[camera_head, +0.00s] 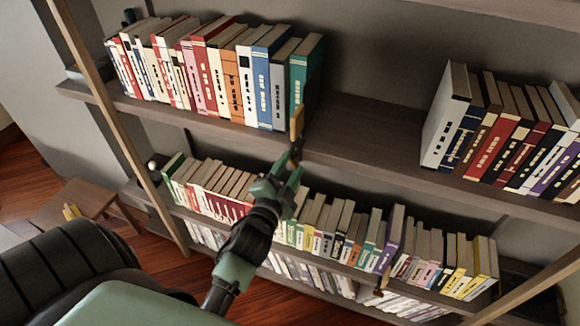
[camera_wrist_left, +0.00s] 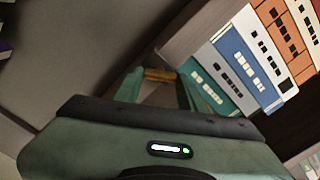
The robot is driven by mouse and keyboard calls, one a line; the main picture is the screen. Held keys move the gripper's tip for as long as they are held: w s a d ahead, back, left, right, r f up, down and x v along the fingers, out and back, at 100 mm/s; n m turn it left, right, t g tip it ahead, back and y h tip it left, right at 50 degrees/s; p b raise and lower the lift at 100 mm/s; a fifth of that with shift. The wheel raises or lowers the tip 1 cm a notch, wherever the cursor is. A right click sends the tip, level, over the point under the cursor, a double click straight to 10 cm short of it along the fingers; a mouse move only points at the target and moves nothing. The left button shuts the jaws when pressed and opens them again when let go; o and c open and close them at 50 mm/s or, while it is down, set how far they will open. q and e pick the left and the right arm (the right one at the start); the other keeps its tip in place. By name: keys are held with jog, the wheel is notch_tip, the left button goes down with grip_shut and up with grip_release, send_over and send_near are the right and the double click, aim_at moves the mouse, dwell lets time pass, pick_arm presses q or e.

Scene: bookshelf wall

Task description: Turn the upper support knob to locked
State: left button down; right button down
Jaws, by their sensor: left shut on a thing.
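The upper support knob (camera_head: 297,122) is a brass-coloured piece at the front edge of the upper shelf, just right of the teal end book. It also shows in the left wrist view as a short brass bar (camera_wrist_left: 160,74) between the fingertips. My left gripper (camera_head: 293,160) reaches up to it from below and is shut on it. In the left wrist view the green fingers (camera_wrist_left: 158,88) stand on either side of the bar. The knob's lock marking cannot be made out. My right gripper is not in view.
The teal book (camera_head: 305,68) ends the row of books on the upper shelf (camera_head: 360,125). A bare stretch of shelf lies right of it, up to another group of books (camera_head: 500,130). A lower shelf full of books (camera_head: 340,235) runs behind and below my left arm.

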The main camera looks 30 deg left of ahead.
pick_arm(q)
jog(key=c, duration=0.8)
grip_release()
jog(key=shift+c, duration=0.2)
jog(key=shift+s+d+f, duration=0.1)
jog(key=shift+s+f, duration=0.05)
jog(key=shift+s, duration=0.25)
jog(key=b+v, duration=0.2)
jog(key=v, duration=0.5)
jog(key=shift+b, duration=0.3)
